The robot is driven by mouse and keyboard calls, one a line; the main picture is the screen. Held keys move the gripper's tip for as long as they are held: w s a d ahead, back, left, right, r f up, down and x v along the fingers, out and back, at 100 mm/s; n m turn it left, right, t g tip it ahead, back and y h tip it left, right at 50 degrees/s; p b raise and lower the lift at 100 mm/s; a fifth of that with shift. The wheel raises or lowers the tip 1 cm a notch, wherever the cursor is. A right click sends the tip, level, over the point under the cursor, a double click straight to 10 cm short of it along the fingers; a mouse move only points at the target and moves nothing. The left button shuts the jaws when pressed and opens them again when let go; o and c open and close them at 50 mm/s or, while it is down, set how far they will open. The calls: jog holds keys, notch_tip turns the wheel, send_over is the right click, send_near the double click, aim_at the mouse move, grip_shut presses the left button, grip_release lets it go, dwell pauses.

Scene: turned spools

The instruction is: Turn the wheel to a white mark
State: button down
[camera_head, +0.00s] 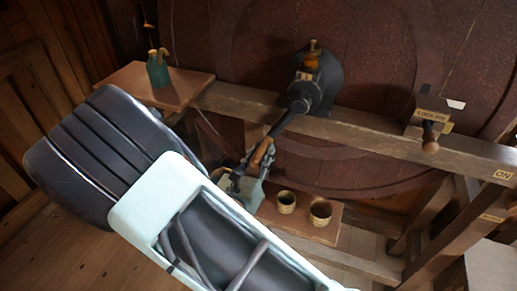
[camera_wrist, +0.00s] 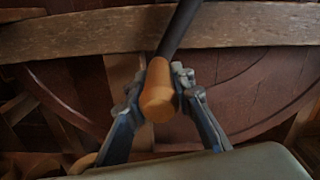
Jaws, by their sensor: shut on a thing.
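The big dark red wheel (camera_head: 390,60) fills the back of the head view. A dark hub (camera_head: 318,75) stands in front of it, and a dark crank arm (camera_head: 284,124) slants down-left from the hub to a wooden handle (camera_head: 262,152). My gripper (camera_head: 254,166) is shut on that handle. In the wrist view the orange-brown handle (camera_wrist: 158,92) sits between both fingers (camera_wrist: 157,100), its rounded end towards the camera. A white mark (camera_head: 456,104) shows at the right, just above a labelled block (camera_head: 430,118) with a wooden knob.
A wooden beam (camera_head: 365,130) runs across in front of the wheel. A green bottle (camera_head: 158,70) stands on a board at the left. Two small pots (camera_head: 320,211) (camera_head: 286,202) stand on a low shelf just right of my gripper. Frame posts (camera_head: 428,215) stand at the right.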

aim_at(253, 168)
jog(key=c, duration=1.7)
grip_release()
jog(key=shift+d, duration=0.1)
jog(key=shift+c, duration=0.2)
jog(key=shift+o, duration=0.3)
jog(key=shift+r, duration=0.1)
jog(key=shift+a, duration=0.25)
jog(key=shift+v, duration=5.95)
jog(key=shift+d, duration=0.2)
